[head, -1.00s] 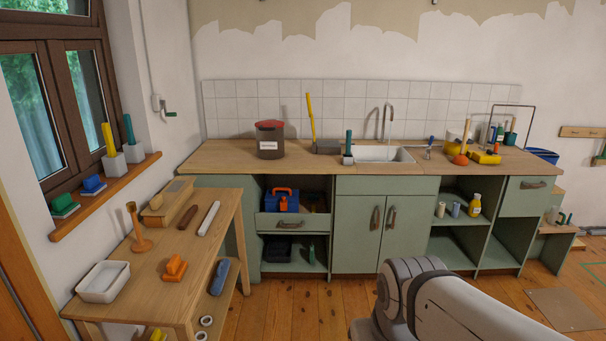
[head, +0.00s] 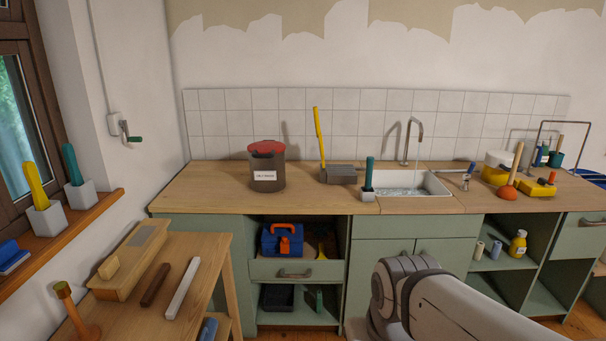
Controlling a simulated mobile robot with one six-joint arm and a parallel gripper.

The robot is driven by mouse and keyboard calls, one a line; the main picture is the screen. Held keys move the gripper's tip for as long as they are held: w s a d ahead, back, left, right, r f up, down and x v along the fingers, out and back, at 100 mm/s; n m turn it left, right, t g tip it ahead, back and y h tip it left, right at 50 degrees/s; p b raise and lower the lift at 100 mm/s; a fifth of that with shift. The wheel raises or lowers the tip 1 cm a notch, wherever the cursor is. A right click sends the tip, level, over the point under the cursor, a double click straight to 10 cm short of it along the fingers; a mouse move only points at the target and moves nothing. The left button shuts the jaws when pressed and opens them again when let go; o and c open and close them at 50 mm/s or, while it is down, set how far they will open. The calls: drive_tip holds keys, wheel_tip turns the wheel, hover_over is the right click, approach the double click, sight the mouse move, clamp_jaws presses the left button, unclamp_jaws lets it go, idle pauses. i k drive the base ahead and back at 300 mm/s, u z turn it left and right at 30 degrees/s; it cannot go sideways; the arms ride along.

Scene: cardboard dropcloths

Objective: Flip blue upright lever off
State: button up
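No gripper shows; only part of my pale arm is at the lower right of the head view. Two upright levers on grey blocks stand on the windowsill at left: a yellow one (head: 35,186) and a teal-blue one (head: 72,164). Another teal-blue upright lever (head: 369,172) stands on a small pale block at the counter front, left of the sink. A low blue piece (head: 10,255) sits at the sill's left end, partly cut off. I cannot tell which blue lever is meant.
The wooden counter (head: 215,188) holds a dark red-lidded bin (head: 267,168), a sink (head: 436,184) with running water, and a plunger (head: 509,185). A wooden side table (head: 205,250) stands at the lower left. A crank (head: 131,137) is on the wall.

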sight(467, 177)
drive_tip(key=i, duration=0.45)
drive_tip(key=z, duration=1.5)
drive_tip(key=i, duration=2.5)
drive_tip(key=u, duration=0.2)
